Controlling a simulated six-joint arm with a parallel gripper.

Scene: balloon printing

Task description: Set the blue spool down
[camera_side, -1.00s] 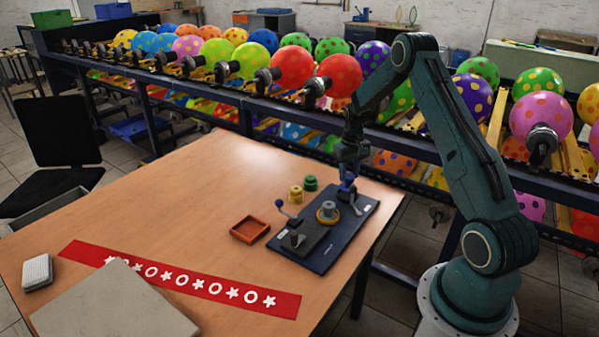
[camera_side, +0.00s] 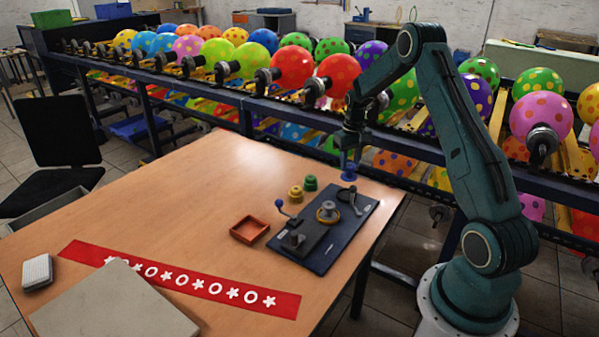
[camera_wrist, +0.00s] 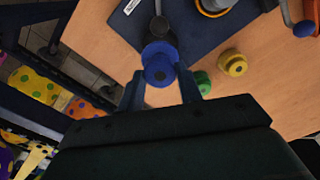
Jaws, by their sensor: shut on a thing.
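The blue spool (camera_wrist: 159,66) is between my gripper's fingertips (camera_wrist: 160,88) in the wrist view, and my gripper is shut on it. In the side view the blue spool (camera_side: 348,172) hangs below my gripper (camera_side: 349,158), near the far edge of the dark blue board (camera_side: 335,245). I cannot tell whether its bottom touches the table. The green spool (camera_side: 311,183) and the yellow spool (camera_side: 295,193) stand on the table (camera_side: 190,190) left of it. They also show in the wrist view, green (camera_wrist: 203,82) and yellow (camera_wrist: 232,64), right of the fingers.
The board carries a round grey and yellow piece (camera_side: 327,211), a small clamp (camera_side: 292,240) and a blue-knobbed lever (camera_side: 279,203). An orange tray (camera_side: 249,229) sits left of it. A red printed strip (camera_side: 180,279) lies in front. A balloon rack (camera_side: 240,105) stands behind the table.

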